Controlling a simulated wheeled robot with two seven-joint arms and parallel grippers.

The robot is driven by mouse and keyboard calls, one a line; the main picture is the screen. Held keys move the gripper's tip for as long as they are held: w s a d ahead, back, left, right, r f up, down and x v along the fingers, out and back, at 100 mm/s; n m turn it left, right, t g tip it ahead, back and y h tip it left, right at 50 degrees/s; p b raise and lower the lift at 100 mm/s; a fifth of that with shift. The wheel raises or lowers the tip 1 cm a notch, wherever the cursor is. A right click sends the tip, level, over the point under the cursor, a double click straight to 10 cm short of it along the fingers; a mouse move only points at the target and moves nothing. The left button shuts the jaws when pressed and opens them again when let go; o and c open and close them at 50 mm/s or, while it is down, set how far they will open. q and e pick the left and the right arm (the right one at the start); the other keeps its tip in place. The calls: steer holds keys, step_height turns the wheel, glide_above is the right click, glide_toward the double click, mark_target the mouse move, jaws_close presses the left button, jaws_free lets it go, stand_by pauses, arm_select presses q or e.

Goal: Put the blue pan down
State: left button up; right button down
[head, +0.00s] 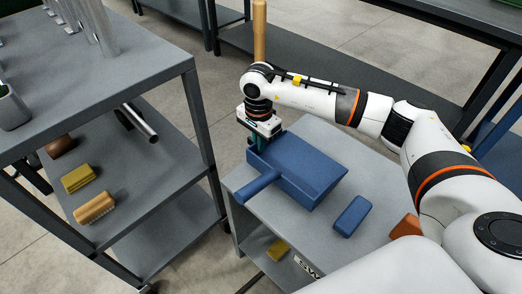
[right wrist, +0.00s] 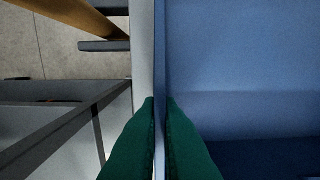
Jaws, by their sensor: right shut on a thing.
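The blue pan (head: 297,167) is a dustpan-like shape with a short round handle (head: 258,187). In the head view it is over the grey top of a small cabinet (head: 330,235); I cannot tell whether it touches that top. My right gripper (head: 252,146) is at the pan's far left corner. In the right wrist view its green fingers (right wrist: 160,105) are shut on a thin wall of the pan (right wrist: 240,60), one finger on each side. The pan's underside is hidden. My left gripper is not in view.
A blue block (head: 352,216) and an orange-brown block (head: 405,227) are on the cabinet top, right of the pan. A grey shelf cart (head: 150,90) stands at the left, holding brushes and a yellow sponge (head: 78,179). A wooden pole (head: 259,30) stands behind the gripper.

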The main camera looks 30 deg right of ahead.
step_height(320, 180, down, 3)
steer(key=shift+f, duration=0.2)
arm_select(q)
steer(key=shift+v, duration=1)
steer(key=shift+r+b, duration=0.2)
steer(key=shift+b, duration=0.15)
arm_select(e)
steer(key=shift+f, duration=0.2)
steer(key=c, duration=1.6)
jaws_free()
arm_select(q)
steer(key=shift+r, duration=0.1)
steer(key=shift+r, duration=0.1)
arm_select(e)
steer(key=shift+r, duration=0.1)
steer(key=shift+r, duration=0.35)
arm_select(q)
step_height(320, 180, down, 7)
steer(key=p, duration=0.2)
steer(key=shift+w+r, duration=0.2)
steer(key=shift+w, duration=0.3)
arm_select(e)
step_height(320, 180, up, 11)
steer(key=shift+r, duration=0.2)
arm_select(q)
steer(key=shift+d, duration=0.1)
